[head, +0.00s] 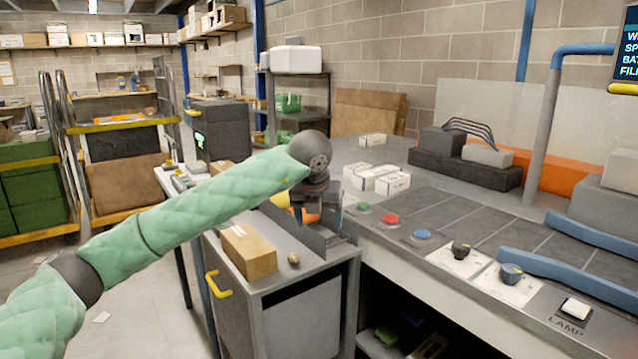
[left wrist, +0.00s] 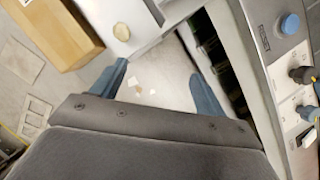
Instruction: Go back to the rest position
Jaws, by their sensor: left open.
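My left arm, in a green quilted sleeve, reaches in the head view from the lower left to the middle. Its dark wrist is over the grey cabinet (head: 318,262) beside the control bench. My right gripper is in neither view.
A cardboard box (head: 248,251) and a small round tan object (head: 293,259) are on the cabinet. Green, red (head: 390,219) and blue (head: 423,234) buttons and knobs line the bench's front. White cartons (head: 392,182) stand behind them. Floor at the lower left is mostly clear.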

